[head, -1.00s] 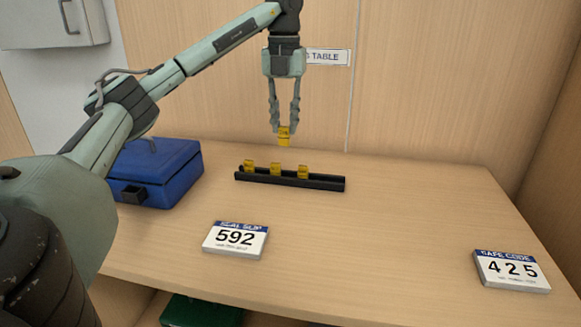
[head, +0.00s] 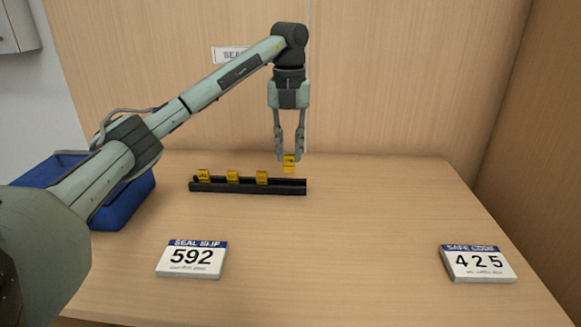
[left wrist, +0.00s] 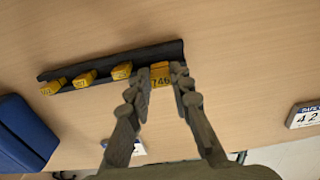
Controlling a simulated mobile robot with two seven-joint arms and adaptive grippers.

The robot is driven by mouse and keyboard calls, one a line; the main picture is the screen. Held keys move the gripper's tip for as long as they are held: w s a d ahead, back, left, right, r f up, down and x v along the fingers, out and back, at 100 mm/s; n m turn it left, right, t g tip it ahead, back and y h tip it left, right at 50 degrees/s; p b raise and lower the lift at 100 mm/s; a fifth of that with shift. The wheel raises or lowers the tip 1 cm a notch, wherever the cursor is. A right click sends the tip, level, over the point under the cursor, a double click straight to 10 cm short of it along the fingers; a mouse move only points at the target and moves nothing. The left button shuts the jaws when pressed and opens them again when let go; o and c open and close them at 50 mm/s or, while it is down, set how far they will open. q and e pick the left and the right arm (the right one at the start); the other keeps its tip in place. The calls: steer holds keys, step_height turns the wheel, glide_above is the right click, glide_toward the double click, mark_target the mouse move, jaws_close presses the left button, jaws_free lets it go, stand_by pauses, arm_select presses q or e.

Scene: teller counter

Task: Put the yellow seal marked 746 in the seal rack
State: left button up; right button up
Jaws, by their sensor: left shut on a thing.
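My left gripper (head: 289,158) is shut on a small yellow seal (head: 289,166). In the left wrist view the held seal (left wrist: 160,78) reads 746 and sits between the fingertips. The black seal rack (head: 286,188) lies on the counter and also shows in the left wrist view (left wrist: 100,64). The held seal is over the empty right end of the rack, its lower edge close to the rack's rear edge; I cannot tell whether they touch. Three other yellow seals (head: 233,176) stand in the rack to the left. My right gripper is not in view.
A blue box (head: 130,203) stands left of the rack, partly behind my arm. The counter (head: 380,210) between is clear.

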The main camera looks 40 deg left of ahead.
mark_target(291, 171)
arm_select(q)
steer(key=shift+w+d+f, duration=0.1)
steer(key=shift+d+f, duration=0.2)
steer(key=shift+f, duration=0.1)
step_height(291, 171, down, 3)
steer(key=shift+f, duration=0.3)
steer(key=o, duration=0.8)
steer(key=shift+f, duration=0.1)
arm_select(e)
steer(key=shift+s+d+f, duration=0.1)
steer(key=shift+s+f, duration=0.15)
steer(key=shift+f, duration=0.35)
